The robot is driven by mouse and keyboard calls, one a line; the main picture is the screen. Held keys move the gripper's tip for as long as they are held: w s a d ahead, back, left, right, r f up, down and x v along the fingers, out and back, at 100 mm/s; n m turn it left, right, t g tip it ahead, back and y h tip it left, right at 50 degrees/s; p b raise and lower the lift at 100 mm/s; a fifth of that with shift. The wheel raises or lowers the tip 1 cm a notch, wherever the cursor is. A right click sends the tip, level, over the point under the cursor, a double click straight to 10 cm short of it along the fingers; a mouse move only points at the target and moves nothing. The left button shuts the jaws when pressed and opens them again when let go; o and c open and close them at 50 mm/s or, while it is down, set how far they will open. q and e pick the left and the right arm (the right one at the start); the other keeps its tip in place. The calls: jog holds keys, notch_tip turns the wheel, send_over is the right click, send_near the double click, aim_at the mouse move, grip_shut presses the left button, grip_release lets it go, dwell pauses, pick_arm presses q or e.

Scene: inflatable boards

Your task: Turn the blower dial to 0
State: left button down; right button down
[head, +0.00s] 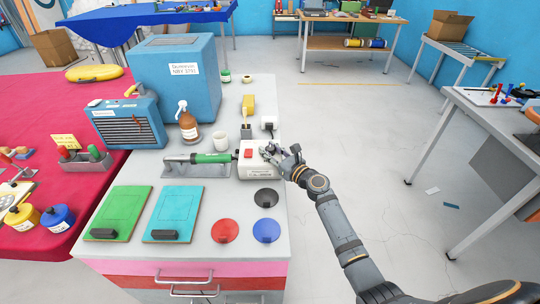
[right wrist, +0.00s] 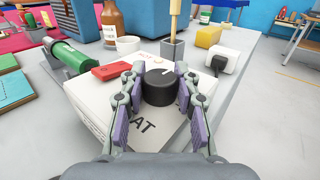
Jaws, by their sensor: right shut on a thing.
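The blower unit is a white box (head: 258,172) near the right edge of the workbench, with a red switch (head: 249,153) on top. In the right wrist view its top carries a black round dial (right wrist: 160,90) with a short white mark at its far side, right of centre. Lettering ending in "AT" shows on the box. My right gripper (right wrist: 164,72) has one finger on each side of the dial and is shut on it. In the head view the right gripper (head: 272,153) hides the dial. The scale numbers cannot be read. My left gripper is out of view.
A green-handled tool (head: 212,158) lies on a metal stand left of the box. A white cup (head: 219,139), a brown spray bottle (head: 187,122), a yellow block (head: 248,106) and a white plug socket (head: 268,123) stand behind. Coloured discs (head: 266,197) lie in front. Open floor is to the right.

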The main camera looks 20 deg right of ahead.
aim_at(270, 148)
pick_arm(q)
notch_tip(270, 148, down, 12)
jog(key=b, duration=1.2)
pick_arm(e)
jog(key=n+g+y, duration=0.2)
jog(key=g+y, duration=0.1)
jog(key=n+g+y, duration=0.5)
jog(key=n+y, duration=0.1)
jog(key=shift+w+f+g, duration=0.1)
jog(key=shift+f+g, duration=0.3)
jog(key=n+g+b, duration=0.1)
jog(key=g+b, duration=0.1)
jog(key=n+g+y+b, duration=0.1)
jog(key=b, duration=0.2)
jog(key=shift+r+n+g+y, duration=0.15)
jog(key=shift+n+g+y, duration=0.15)
jog(key=shift+n+g, duration=0.1)
jog(key=shift+n+g+b, duration=0.4)
jog(key=shift+g+b, duration=0.2)
jog(key=shift+b, duration=0.2)
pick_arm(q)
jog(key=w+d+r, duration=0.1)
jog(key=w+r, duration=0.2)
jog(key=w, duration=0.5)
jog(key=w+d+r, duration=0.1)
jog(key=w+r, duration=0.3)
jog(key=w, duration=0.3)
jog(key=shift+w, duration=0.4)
pick_arm(e)
jog(key=shift+r, duration=0.1)
